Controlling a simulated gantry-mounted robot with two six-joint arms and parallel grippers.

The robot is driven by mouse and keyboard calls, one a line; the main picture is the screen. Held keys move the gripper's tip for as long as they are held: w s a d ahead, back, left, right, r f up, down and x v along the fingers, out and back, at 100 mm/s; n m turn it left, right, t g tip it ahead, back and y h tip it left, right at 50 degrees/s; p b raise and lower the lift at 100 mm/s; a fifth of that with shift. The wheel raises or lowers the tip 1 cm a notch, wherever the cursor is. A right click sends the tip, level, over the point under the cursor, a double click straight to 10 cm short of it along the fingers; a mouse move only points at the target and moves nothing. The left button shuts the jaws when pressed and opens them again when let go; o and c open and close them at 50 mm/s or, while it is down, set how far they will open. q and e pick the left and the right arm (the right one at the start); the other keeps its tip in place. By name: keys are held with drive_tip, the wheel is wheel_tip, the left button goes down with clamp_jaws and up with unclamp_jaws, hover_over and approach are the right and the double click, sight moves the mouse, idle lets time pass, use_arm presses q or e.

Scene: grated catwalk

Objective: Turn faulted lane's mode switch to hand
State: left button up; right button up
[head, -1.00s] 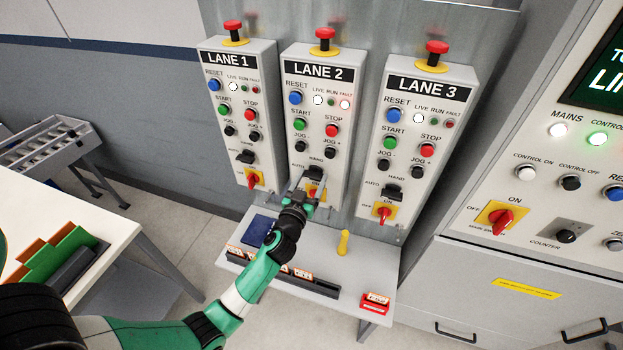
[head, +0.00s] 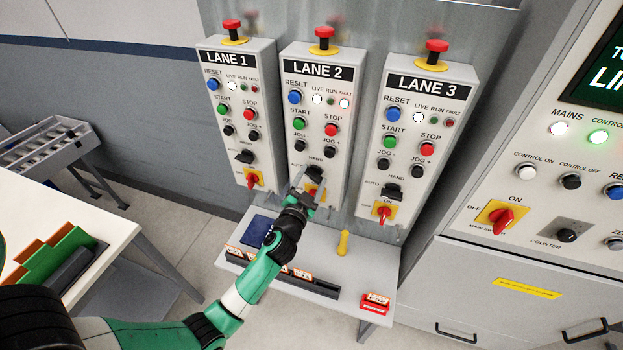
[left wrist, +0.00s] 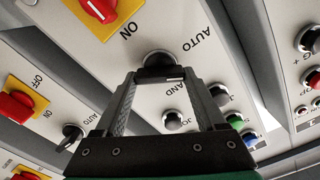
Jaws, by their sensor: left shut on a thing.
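The Lane 2 panel (head: 318,68) has its red fault lamp (head: 344,103) lit; the fault lamps on Lane 1 and Lane 3 look dark. Its black mode switch (head: 315,172) sits below the jog buttons, partly covered by my left gripper (head: 309,180). In the left wrist view the picture is upside down, and my left gripper (left wrist: 160,74) has its fingers shut on the mode switch (left wrist: 158,60). The AUTO label shows beside the knob, and HAND is partly hidden by a finger. I cannot tell which position the knob points to. My right gripper is out of view.
The Lane 1 panel (head: 236,90) and Lane 3 panel (head: 428,100) stand close on either side. A red-on-yellow isolator (left wrist: 100,8) lies near the fingers. Below is a shelf (head: 360,275) with a yellow object (head: 344,242). A control cabinet (head: 520,225) stands right.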

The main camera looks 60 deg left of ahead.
use_arm(q)
drive_tip(key=m, duration=0.5)
drive_tip(key=shift+m+p, duration=0.3)
drive_tip(key=m+p, duration=0.1)
drive_tip(key=m, duration=0.4)
drive_tip(key=shift+d+f+m, duration=0.1)
drive_tip(key=shift+f+m, duration=0.05)
drive_tip(key=shift+m, duration=0.15)
drive_tip(key=o, duration=1.3)
drive_tip(key=v, duration=1.1)
drive_tip(key=shift+s+d, duration=0.15)
drive_tip(key=shift+d, duration=0.1)
